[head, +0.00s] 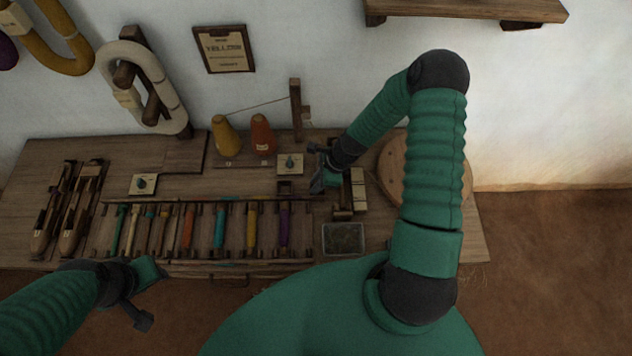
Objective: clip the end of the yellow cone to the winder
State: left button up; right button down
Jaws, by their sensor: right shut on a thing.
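The yellow cone (227,138) stands upright at the back of the bench, left of an orange-red cone (262,136). A thin yarn (262,105) rises from the yellow cone's top to an upright wooden post (296,108). My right gripper (318,178) is low over the bench, right of the cones and just left of a small wooden device (350,195), possibly the winder. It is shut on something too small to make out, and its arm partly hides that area. My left gripper (152,296) is open and empty in front of the bench.
A rack of several coloured bobbins (218,228) fills the bench front. Shuttles (75,205) lie at the left. Two plates with knobs (143,184), a grey tray (343,239) and a round wooden disc (393,170) are nearby. A shelf (465,10) hangs above.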

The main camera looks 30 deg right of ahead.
jog(key=shift+d+f, duration=0.1)
jog(key=shift+d, duration=0.15)
jog(key=c, duration=1.3)
grip_release()
jog(key=shift+o, duration=0.3)
jog(key=shift+a, duration=0.25)
jog(key=o, duration=0.3)
pick_arm(q)
jog(key=shift+d, duration=0.2)
pick_arm(e)
jog(key=shift+o, duration=0.2)
jog(key=shift+d, duration=0.15)
pick_arm(q)
jog(key=shift+r, duration=0.1)
pick_arm(e)
notch_tip(320, 180, up, 8)
jog(key=p, duration=0.7)
jog(key=shift+r, duration=0.2)
pick_arm(q)
jog(key=w+v, duration=0.1)
jog(key=v, duration=0.6)
jog(key=shift+w, duration=0.3)
pick_arm(e)
jog(key=shift+f, duration=0.15)
pick_arm(q)
jog(key=shift+r, duration=0.15)
